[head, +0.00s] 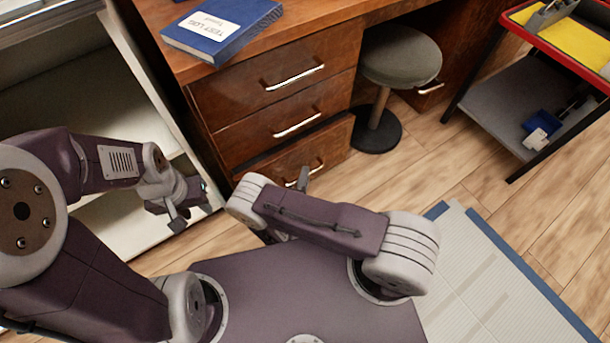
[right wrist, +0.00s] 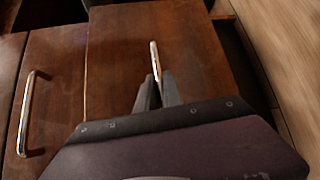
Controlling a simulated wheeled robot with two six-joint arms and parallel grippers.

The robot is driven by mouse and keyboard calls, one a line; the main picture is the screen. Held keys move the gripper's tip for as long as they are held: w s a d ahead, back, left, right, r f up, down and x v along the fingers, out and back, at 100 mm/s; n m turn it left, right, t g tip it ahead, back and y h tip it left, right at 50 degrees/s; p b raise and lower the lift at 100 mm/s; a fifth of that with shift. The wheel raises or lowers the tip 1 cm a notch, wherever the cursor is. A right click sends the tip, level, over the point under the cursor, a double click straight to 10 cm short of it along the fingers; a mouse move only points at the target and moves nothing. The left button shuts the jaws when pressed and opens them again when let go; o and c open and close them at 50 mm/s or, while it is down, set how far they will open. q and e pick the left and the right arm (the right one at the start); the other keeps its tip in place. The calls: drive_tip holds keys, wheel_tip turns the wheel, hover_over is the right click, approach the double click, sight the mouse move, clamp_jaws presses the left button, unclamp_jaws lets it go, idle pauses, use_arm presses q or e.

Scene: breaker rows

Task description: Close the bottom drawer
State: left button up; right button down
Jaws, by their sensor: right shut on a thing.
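The bottom drawer (head: 270,167) of the brown wooden desk stands out a little, with a dark gap along its top edge in the head view. Its front also shows in the right wrist view (right wrist: 115,55). My right gripper (head: 303,180) is at the drawer's metal handle (right wrist: 154,58), its two fingers shut on the handle bar in the right wrist view (right wrist: 156,88). My arm hides the drawer's lower part in the head view. My left gripper (head: 192,205) is open and empty, left of the desk in front of the white shelf unit.
Two upper drawers (head: 230,95) look shut. A blue book (head: 222,28) lies on the desktop. A grey round stool (head: 400,58) stands right of the drawers. A red-rimmed cart (head: 500,105) is at the right. A pale mat (head: 490,280) lies on the floor.

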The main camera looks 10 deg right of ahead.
sight(297, 169)
drive_tip(key=w, duration=0.1)
drive_tip(key=w+a, duration=0.1)
drive_tip(key=w, duration=0.1)
drive_tip(key=shift+a+f, duration=0.1)
drive_tip(key=shift+f, duration=0.05)
use_arm(q)
drive_tip(key=shift+f, duration=0.25)
use_arm(e)
drive_tip(key=shift+w+a, duration=0.15)
drive_tip(key=shift+w, duration=0.25)
drive_tip(key=c, duration=1.8)
unclamp_jaws()
drive_tip(key=shift+o, duration=0.2)
